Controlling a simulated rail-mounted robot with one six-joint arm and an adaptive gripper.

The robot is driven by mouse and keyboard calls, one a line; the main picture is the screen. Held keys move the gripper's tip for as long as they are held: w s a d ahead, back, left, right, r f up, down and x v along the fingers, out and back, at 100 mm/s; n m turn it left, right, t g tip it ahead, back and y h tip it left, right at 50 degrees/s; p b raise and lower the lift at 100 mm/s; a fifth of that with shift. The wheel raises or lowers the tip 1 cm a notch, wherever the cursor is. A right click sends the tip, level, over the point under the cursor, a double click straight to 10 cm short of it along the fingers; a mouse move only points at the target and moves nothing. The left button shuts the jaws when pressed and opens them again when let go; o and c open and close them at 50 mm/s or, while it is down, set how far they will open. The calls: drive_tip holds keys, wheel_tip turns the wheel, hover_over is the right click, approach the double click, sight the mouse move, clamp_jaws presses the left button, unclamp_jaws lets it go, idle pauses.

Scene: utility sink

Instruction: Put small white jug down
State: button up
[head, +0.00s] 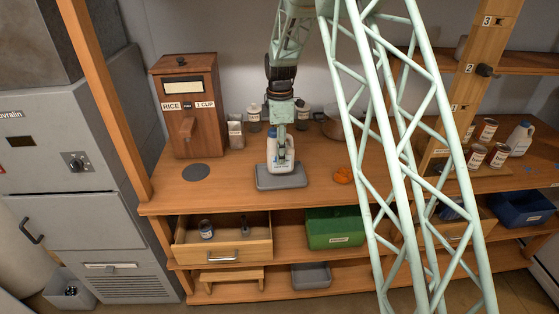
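The small white jug (273,147) with a blue label stands upright at the grey tray (282,183) on the wooden counter. I cannot tell whether its base touches the tray or hangs just above it. My gripper (282,150) points straight down at the jug, and its fingers overlap the jug's upper part and hide some of it. The fingers look narrow and close together here, but the view is too small to show whether they grip the jug.
A wooden rice dispenser (188,110) and a dark disc (195,171) are on the left. Canisters (254,117) and a bowl (337,124) stand behind. An orange object (343,175) lies to the right. Cans (476,155) and another white jug (520,138) are far right. An open drawer (222,251) sits below.

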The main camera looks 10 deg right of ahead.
drive_tip(key=shift+w+f, duration=0.1)
drive_tip(key=shift+f, duration=1.65)
drive_tip(key=shift+f, duration=0.15)
drive_tip(key=o, duration=1.3)
wheel_tip(320, 180, up, 11)
drive_tip(key=shift+r, duration=0.65)
drive_tip(key=shift+r, duration=0.1)
